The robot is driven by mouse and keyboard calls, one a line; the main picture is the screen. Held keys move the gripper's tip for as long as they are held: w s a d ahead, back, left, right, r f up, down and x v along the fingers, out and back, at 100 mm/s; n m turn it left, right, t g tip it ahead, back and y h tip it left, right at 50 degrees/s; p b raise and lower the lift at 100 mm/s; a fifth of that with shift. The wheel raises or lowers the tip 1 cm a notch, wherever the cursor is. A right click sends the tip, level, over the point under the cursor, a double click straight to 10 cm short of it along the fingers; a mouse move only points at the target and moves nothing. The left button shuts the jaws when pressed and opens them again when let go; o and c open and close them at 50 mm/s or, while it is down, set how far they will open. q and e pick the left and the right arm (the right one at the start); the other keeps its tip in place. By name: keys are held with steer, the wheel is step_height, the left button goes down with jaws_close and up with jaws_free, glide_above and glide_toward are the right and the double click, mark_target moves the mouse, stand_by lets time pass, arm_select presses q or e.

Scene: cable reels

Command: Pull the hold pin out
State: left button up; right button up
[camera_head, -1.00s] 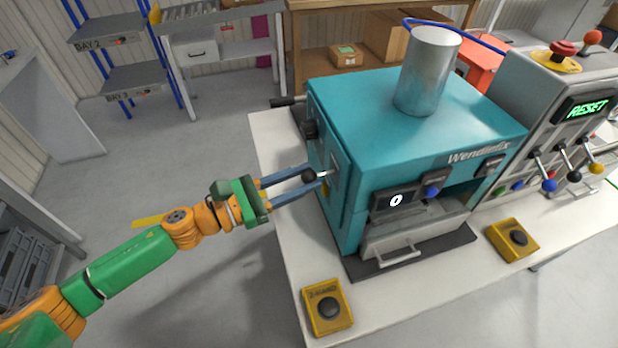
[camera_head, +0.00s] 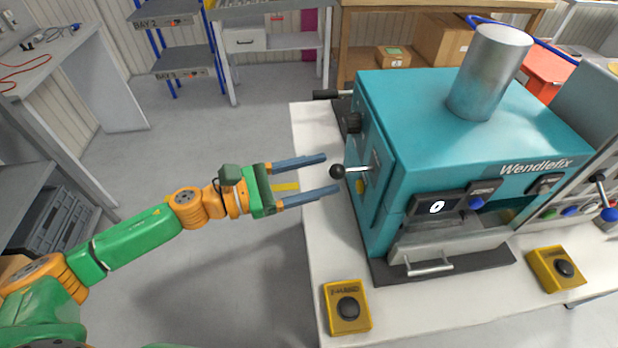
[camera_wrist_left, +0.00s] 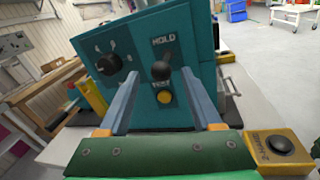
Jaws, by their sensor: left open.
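The hold pin shows in the head view as a black ball knob (camera_head: 338,171) on a short metallic rod, sticking out of the left side of the teal machine (camera_head: 470,125). In the left wrist view the knob (camera_wrist_left: 160,71) faces me under the word HOLD, with a yellow-orange button (camera_wrist_left: 165,97) below it. My left gripper (camera_head: 331,174) is open and empty. Its fingers point at the panel, with the knob just at or beyond the fingertips and between their lines. I cannot tell how far the rod is out. My right gripper is not in view.
A black rotary knob (camera_wrist_left: 112,64) sits left of the pin on the same panel. A yellow box with a black button (camera_head: 347,307) stands on the white table (camera_head: 312,140) near its front left corner. Free floor lies left of the table.

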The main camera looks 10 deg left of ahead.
arm_select(q)
steer(key=b+v, duration=0.2)
steer(key=v, duration=0.3)
steer(key=shift+s+a, duration=0.1)
steer(key=shift+s, duration=0.05)
